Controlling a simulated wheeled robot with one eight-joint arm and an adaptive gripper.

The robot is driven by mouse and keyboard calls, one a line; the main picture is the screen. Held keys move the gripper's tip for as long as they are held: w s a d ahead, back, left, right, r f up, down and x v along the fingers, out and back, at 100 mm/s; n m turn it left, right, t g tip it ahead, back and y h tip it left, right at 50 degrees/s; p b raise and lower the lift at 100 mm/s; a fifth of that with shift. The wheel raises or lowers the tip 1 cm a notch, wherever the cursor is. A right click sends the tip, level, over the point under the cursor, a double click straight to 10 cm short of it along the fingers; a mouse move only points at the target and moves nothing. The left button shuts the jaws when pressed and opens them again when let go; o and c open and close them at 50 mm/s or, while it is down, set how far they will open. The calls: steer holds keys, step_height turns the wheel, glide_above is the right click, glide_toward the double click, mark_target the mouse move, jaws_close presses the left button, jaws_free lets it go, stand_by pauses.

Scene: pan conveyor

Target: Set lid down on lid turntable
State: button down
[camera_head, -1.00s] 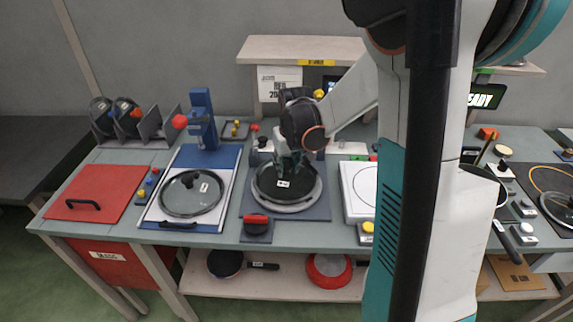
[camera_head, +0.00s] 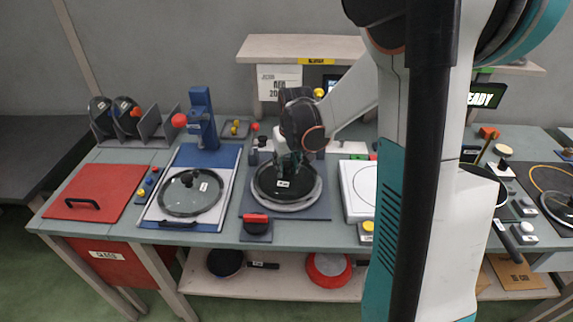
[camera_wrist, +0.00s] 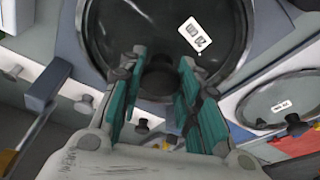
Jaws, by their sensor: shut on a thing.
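The dark round lid (camera_head: 270,191) with a small white label is over the grey lid turntable (camera_head: 294,207) at the middle of the bench. The turntable's pale rim shows around the lid's front. I cannot tell whether the lid touches it. My gripper (camera_head: 288,163) comes down from above and is shut on the lid's knob. In the wrist view, the green fingers of my gripper (camera_wrist: 158,88) stand on both sides of the dark knob (camera_wrist: 160,68), and the lid (camera_wrist: 140,30) fills the top middle. The knob is partly hidden by the fingers in the head view.
A glass lid (camera_head: 180,203) lies on the blue and white board to the left, also visible in the wrist view (camera_wrist: 262,112). A blue press (camera_head: 203,120) stands behind it. A red-topped block (camera_head: 256,221) is in front of the turntable. A white scale (camera_head: 357,190) is to the right.

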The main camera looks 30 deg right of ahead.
steer(key=shift+f, duration=0.35)
stand_by(1.0)
steer(key=c, duration=1.1)
jaws_free()
steer(key=shift+r, duration=0.15)
